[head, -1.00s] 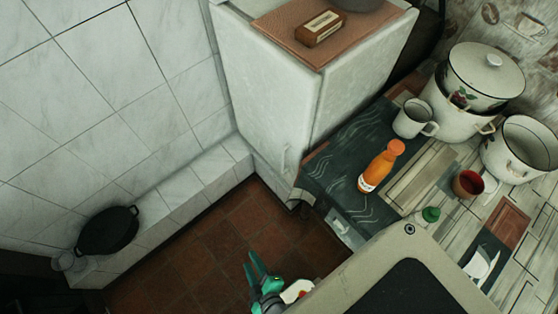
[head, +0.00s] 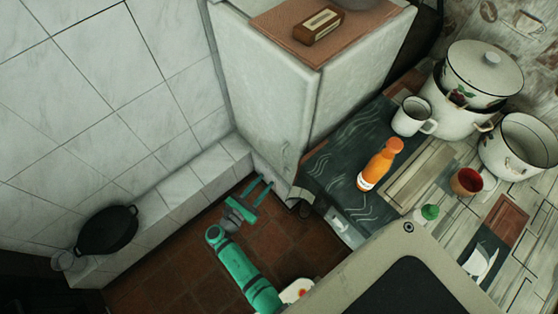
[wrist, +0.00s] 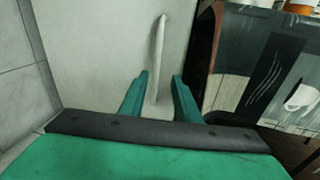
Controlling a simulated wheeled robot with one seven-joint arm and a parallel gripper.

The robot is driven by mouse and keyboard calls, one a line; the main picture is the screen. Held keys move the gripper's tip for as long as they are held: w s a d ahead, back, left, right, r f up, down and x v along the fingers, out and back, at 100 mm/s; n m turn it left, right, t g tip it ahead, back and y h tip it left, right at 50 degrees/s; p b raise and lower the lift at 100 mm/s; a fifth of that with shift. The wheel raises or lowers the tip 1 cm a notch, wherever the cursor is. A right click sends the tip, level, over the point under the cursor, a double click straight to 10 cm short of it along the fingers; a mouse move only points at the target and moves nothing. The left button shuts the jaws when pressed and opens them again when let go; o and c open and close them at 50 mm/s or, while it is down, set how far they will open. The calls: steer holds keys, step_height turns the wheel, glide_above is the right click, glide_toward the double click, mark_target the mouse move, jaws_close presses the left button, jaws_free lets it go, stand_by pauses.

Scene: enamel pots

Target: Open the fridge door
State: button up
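The fridge (head: 262,90) is a tall white cabinet against the tiled wall, and its door is shut. A slim pale vertical handle (head: 284,158) sits low near the door's right edge. In the wrist view the door (wrist: 95,50) fills the upper left and the handle (wrist: 160,45) runs down the middle. My gripper (head: 266,181) is open and empty, low in front of the door. In the wrist view its two green fingers (wrist: 161,76) appear either side of the handle's lower end. I cannot tell whether the handle is truly between them or still ahead.
A counter (head: 345,160) stands right of the fridge, with an orange bottle (head: 380,165), a white mug (head: 411,117) and enamel pots (head: 480,80). A tiled ledge (head: 180,200) with a black pan (head: 107,231) runs along the left wall. The brown floor (head: 190,265) between is clear.

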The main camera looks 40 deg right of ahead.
steer(key=r+x, duration=0.2)
steer(key=x, duration=0.9)
steer(key=shift+w+h, duration=0.35)
steer(key=shift+h, duration=0.05)
jaws_close()
